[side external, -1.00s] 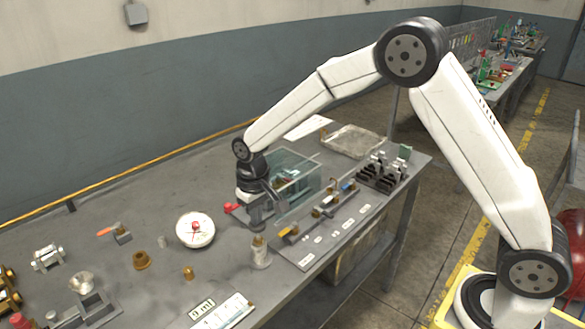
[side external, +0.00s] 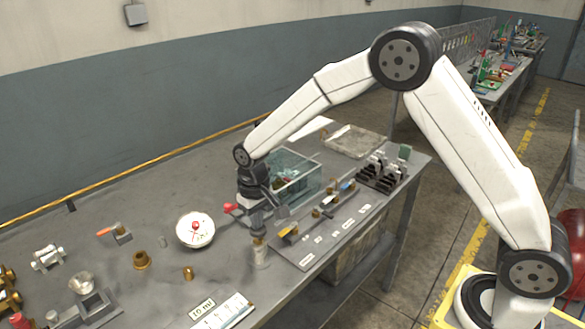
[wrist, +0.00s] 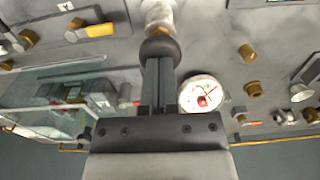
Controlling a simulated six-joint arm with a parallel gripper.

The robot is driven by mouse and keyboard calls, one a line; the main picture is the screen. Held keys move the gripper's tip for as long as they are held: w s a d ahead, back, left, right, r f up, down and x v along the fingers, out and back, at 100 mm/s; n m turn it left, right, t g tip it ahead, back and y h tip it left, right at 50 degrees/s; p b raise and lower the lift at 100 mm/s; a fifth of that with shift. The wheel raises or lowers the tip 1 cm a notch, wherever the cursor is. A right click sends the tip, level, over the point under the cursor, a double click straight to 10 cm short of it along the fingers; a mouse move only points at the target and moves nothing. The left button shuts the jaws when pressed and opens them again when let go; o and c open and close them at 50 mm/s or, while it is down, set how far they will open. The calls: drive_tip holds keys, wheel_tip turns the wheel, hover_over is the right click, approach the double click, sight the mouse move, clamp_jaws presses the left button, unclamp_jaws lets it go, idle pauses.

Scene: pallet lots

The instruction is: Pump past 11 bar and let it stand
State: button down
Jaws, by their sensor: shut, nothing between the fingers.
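A round white gauge (side external: 187,240) with a red centre lies on the bench left of my gripper; it also shows in the wrist view (wrist: 189,93), where its reading is too small to make out. In the wrist view a dark rounded knob (wrist: 158,48) sits at the fingertips, in line with this white and brass part. My gripper is shut with nothing between its fingers. I cannot tell whether the fingertips touch the knob.
A clear-walled box (side external: 305,180) stands behind my gripper, with a red-ended lever (side external: 230,208) beside it. A grey plate with valves (side external: 305,262) lies to the right. Small brass fittings (side external: 141,260) and a white printed card (side external: 225,314) lie left and in front.

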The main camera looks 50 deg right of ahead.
wheel_tip(320, 180, up, 13)
idle(0.5)
drive_tip(key=shift+f, duration=0.1)
idle(0.6)
wheel_tip(320, 180, up, 3)
drive_tip(key=shift+s+d+r, duration=0.1)
drive_tip(key=shift+d+r, duration=0.05)
idle(0.4)
wheel_tip(320, 180, down, 14)
idle(0.8)
